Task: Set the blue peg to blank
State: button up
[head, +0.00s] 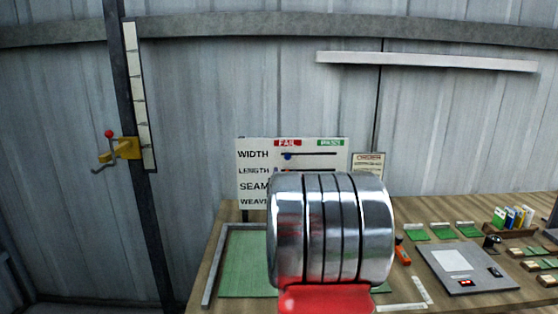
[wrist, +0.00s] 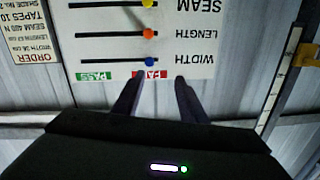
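The blue peg (head: 288,156) sits on the WIDTH line of a white board (head: 258,147), near the line's left end under the red FAIL label (head: 287,143). The green PASS label (head: 330,143) is at the right end. In the wrist view the board is upside down, and the blue peg (wrist: 150,62) shows near FAIL, just beyond my fingertips. My gripper (wrist: 160,77) is open, with nothing seen between its two dark fingers. In the head view my arm hides the gripper and the board's lower right.
An orange peg (wrist: 148,34) is on the LENGTH line and a yellow peg (wrist: 148,3) on the SEAM line. An order card (head: 368,163) stands right of the board. The bench below holds a green mat (head: 243,265) and a grey plate (head: 465,268).

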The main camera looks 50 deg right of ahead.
aim_at(288, 158)
jog(key=shift+s+d+h, duration=0.15)
jog(key=shift+s+d, duration=0.15)
jog(key=shift+d, duration=0.3)
jog(key=shift+s+d+h, duration=0.15)
jog(key=shift+s+d, duration=0.1)
jog(key=shift+d, duration=0.35)
jog(key=shift+w, duration=0.1)
jog(key=shift+x, duration=6.8)
jog(key=shift+c, duration=0.4)
grip_shut()
